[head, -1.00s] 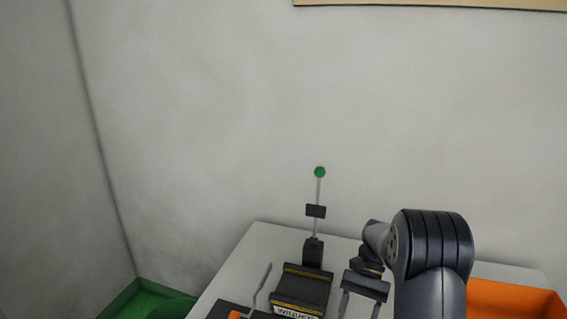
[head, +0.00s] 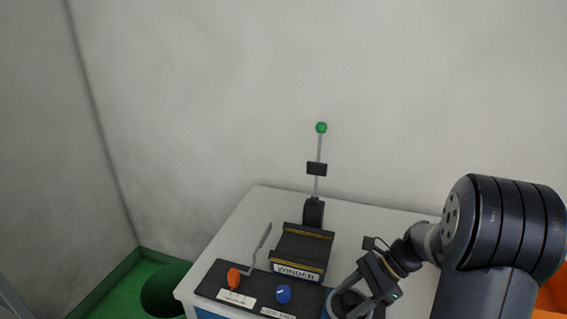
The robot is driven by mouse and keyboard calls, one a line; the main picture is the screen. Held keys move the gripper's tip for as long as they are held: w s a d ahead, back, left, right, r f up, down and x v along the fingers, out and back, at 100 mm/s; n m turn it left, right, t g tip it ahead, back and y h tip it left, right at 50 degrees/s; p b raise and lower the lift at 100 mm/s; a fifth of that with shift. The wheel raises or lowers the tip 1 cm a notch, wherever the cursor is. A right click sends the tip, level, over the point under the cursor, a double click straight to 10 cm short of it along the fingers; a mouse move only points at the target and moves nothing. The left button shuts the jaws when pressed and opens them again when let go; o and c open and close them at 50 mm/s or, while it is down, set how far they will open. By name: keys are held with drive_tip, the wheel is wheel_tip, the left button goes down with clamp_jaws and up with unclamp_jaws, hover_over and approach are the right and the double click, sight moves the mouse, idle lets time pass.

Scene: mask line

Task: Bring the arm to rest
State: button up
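My arm comes in from the right, its large dark joint at the right edge. My gripper (head: 350,302) points down and to the left, over the right front part of the white-topped table. Its two fingers are spread apart. A rounded grey shape shows at the fingers, and I cannot tell whether it is a separate thing. I see nothing clearly held. The fingertips are close to the bottom edge of the view.
A dark device (head: 303,247) with a label stands on the white table (head: 237,228), left of my gripper. A rod with a green ball (head: 321,128) rises behind it. A green bin (head: 126,283) is at left.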

drive_tip(key=m+t+b, duration=0.2)
drive_tip(key=m+b, duration=0.1)
drive_tip(key=m+t+b, duration=0.2)
drive_tip(key=m+b, duration=0.1)
drive_tip(key=shift+f+t, duration=0.2)
drive_tip(key=shift+t, duration=0.2)
drive_tip(key=shift+r+m+t+h+b, duration=0.2)
drive_tip(key=shift+m+t+h+b, duration=0.4)
drive_tip(key=shift+m+t+b, duration=0.65)
drive_tip(key=shift+m+g, duration=0.25)
drive_tip(key=shift+s+a, duration=0.1)
drive_tip(key=shift+s, duration=0.05)
